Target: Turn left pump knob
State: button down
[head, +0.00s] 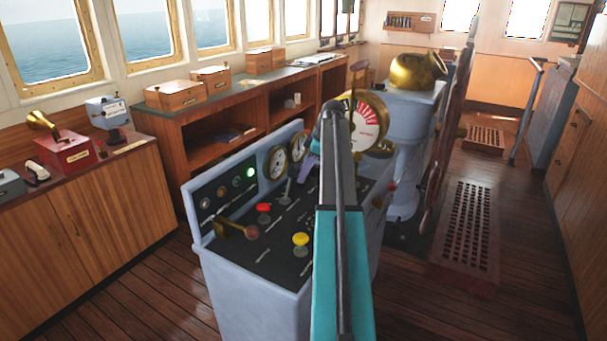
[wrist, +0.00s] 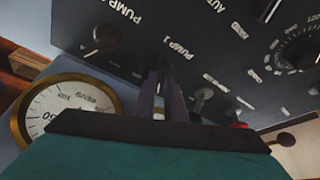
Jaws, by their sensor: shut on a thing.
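In the wrist view my gripper (wrist: 163,70) has its two purple fingers close together on a small dark knob beside the "PUMP 1" label. The fingers hide most of that knob. Another dark pump knob (wrist: 101,40) with a pale pointer mark sits to the left, beside a label reading "PUMP", partly cut off. In the head view my gripper (head: 306,172) is low over the far part of the grey console (head: 250,285), beside the gauges. My arm hides part of the console, and the knobs are too small to make out there.
Brass-rimmed gauges (head: 276,162) stand close to the gripper; one shows in the wrist view (wrist: 45,110). A grey lever (wrist: 201,100) is just right of the fingers. A red button (head: 264,207), yellow button (head: 300,239) and brass-coloured lever (head: 235,229) are nearer on the console.

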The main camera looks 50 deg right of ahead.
jog(key=m, duration=0.2)
jog(key=m+h, duration=0.1)
jog(key=m+t, duration=0.1)
jog(key=m, duration=0.1)
jog(key=shift+s+a+m+h+p, duration=0.15)
jog(key=shift+a+m+h+p, duration=0.15)
jog(key=shift+h, duration=0.1)
jog(key=m+h+p, duration=0.1)
jog(key=m+h, duration=0.1)
jog(key=m, duration=0.3)
jog(key=shift+m, duration=0.4)
jog(key=c, duration=1.8)
grip_release()
jog(key=shift+a+r, duration=0.1)
jog(key=shift+r, duration=0.05)
jog(key=shift+b+v, duration=0.85)
jog(key=shift+v, duration=5.9)
